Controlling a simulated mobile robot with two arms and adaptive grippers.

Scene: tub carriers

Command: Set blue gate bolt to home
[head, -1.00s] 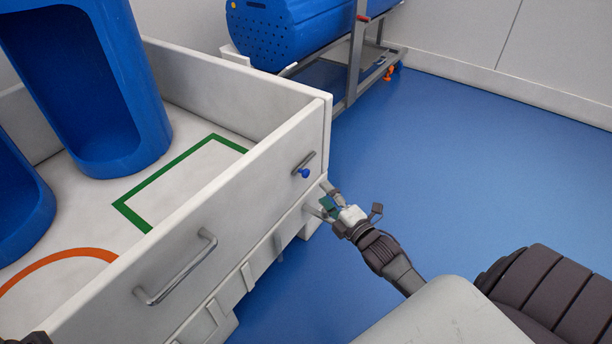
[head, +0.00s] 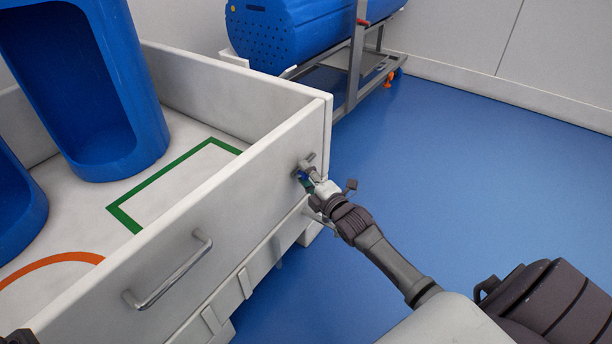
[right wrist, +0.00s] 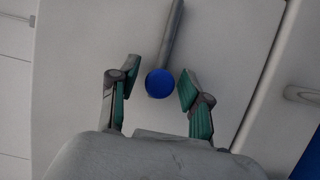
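The blue gate bolt knob (right wrist: 160,83) shows in the right wrist view, at the end of a grey bolt bar (right wrist: 174,32) on the white gate panel. My right gripper (right wrist: 154,84) is open, with one finger on each side of the knob; the right finger is nearer to it. In the head view my right gripper (head: 308,178) is at the gate's outer face by the bolt, and it mostly hides the knob. A small dark part at the head view's lower left edge may be my left arm; its gripper fingers do not show.
The white gate (head: 215,215) has a grey handle (head: 170,272) left of the bolt. Tall blue tubs (head: 110,150) stand behind it, beside a green floor outline (head: 132,222). A blue drum on a cart (head: 290,40) stands at the back. Blue floor (head: 470,160) is clear on the right.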

